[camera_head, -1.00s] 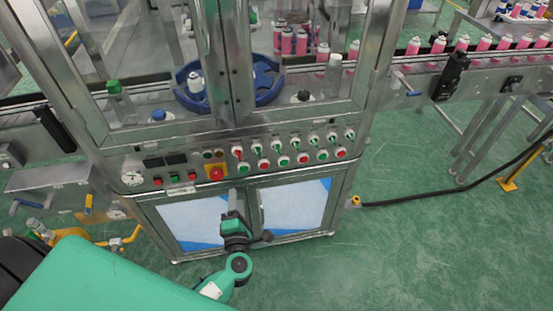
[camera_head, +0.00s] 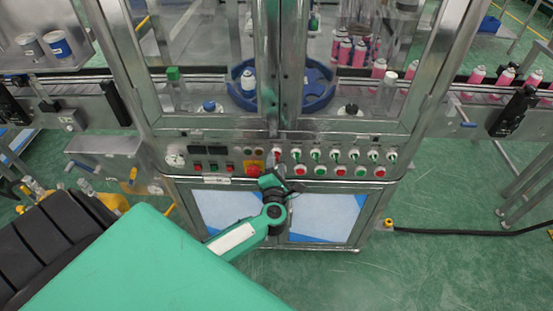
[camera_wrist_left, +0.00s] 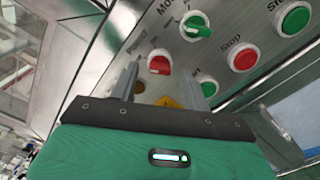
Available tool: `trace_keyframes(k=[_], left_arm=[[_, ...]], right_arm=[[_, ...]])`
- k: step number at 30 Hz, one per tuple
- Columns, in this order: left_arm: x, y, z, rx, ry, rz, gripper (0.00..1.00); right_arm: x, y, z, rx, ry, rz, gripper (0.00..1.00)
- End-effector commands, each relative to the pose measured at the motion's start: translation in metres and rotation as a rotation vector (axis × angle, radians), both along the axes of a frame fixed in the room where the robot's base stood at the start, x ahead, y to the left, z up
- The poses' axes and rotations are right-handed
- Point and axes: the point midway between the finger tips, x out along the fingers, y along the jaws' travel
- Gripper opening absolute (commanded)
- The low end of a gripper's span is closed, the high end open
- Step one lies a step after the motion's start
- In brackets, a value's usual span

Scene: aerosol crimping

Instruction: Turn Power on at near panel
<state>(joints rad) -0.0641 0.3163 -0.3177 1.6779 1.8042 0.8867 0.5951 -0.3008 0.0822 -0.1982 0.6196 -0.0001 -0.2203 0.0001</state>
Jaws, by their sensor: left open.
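The near control panel (camera_head: 225,153) runs below the glass cabinet, with selector switches and round buttons. A red selector switch (camera_head: 277,154) starts its right-hand group. The red switch (camera_wrist_left: 160,62) also shows in the left wrist view, between and beyond the finger ends; contact is not visible. My right gripper is out of view.
A green selector (camera_wrist_left: 196,26) and a red stop button (camera_wrist_left: 243,58) are close by. A yellow plate (camera_wrist_left: 168,102) shows behind the fingers. In the head view, an emergency stop (camera_head: 254,169) is beside the gripper. The green floor (camera_head: 450,270) at right is mostly clear.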

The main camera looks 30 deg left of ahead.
Motion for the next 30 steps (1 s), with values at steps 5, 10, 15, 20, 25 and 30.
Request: trace_keyframes(k=[5, 10, 15, 20, 25, 30], left_arm=[[0.013, 0.007, 0.0, 0.0, 0.0, -0.001, 0.47], [0.016, 0.009, 0.0, 0.0, 0.0, -0.001, 0.47], [0.016, 0.009, 0.0, 0.0, 0.001, 0.0, 0.47], [0.015, 0.009, -0.001, 0.0, 0.001, 0.0, 0.16], [0.015, 0.009, -0.001, 0.0, 0.001, -0.001, 0.03], [0.015, 0.009, 0.0, 0.017, 0.013, 0.0, 0.03]], right_arm=[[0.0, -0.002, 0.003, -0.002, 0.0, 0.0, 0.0], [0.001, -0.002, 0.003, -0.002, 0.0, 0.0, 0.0], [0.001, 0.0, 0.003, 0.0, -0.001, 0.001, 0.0], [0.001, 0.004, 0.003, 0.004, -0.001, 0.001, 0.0], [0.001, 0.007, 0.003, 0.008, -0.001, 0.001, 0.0], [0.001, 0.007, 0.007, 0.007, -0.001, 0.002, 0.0]])
